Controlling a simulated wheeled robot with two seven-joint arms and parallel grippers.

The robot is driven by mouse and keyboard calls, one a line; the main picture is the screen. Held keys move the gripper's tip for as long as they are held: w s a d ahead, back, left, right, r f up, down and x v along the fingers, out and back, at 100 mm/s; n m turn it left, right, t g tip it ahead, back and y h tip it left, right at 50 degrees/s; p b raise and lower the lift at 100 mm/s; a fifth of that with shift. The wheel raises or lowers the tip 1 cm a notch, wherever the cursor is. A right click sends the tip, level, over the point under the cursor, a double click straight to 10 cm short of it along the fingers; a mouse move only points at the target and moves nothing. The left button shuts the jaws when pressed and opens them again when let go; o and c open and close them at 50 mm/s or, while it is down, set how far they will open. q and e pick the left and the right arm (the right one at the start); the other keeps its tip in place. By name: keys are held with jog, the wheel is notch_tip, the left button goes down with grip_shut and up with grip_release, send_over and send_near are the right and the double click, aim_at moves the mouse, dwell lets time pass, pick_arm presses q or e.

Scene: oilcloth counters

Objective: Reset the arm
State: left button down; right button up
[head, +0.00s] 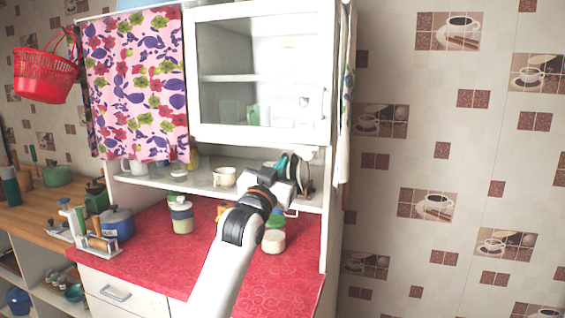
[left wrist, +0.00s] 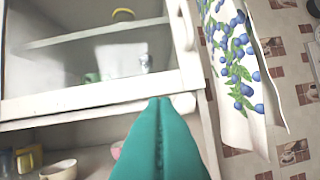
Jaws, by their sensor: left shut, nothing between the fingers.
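My left arm reaches up from the bottom of the head view. Its gripper (head: 286,166) is in front of the open shelf, just below the glass-door cabinet (head: 260,129). In the left wrist view the teal fingers (left wrist: 160,140) are pressed together with nothing between them. They point toward the lower right part of the cabinet front. I cannot tell whether they touch it. My right gripper is not in view.
A white cup (head: 224,177) stands on the shelf. Jars (head: 181,217) and a blue pot (head: 117,223) stand on the red counter (head: 160,262). A blueberry-print towel (left wrist: 232,60) hangs at the cabinet's right side. The tiled wall (head: 450,160) to the right is clear.

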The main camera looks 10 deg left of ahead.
pick_arm(q)
jog(key=s+a+f+n+g+y, duration=0.15)
jog(key=s+f, duration=0.25)
jog(key=f, duration=0.6)
jog(key=s+a+f+g+y, duration=0.1)
jog(key=s+a+f+g, duration=0.3)
jog(key=f, duration=0.7)
jog(key=s+d+f+n+g+y, duration=0.15)
jog(key=s+f, duration=0.35)
jog(key=f, duration=0.5)
jog(key=s+a+f+g, duration=0.25)
jog(key=s+f, duration=0.25)
jog(key=s, duration=0.6)
jog(key=s+a+f+g+y, duration=0.15)
jog(key=s+f+g, duration=0.3)
jog(key=s, duration=0.75)
jog(key=s+a+f+g, duration=0.3)
jog(key=s+f, duration=0.3)
jog(key=s, duration=0.5)
notch_tip(320, 180, down, 26)
jog(key=s+f+g, duration=0.1)
jog(key=s+g, duration=0.1)
jog(key=s+a+f+g, duration=0.1)
jog(key=s+a+f, duration=0.1)
jog(key=s+f, duration=1.3)
jog(key=shift+s+a, duration=0.35)
jog(key=shift+s, duration=0.15)
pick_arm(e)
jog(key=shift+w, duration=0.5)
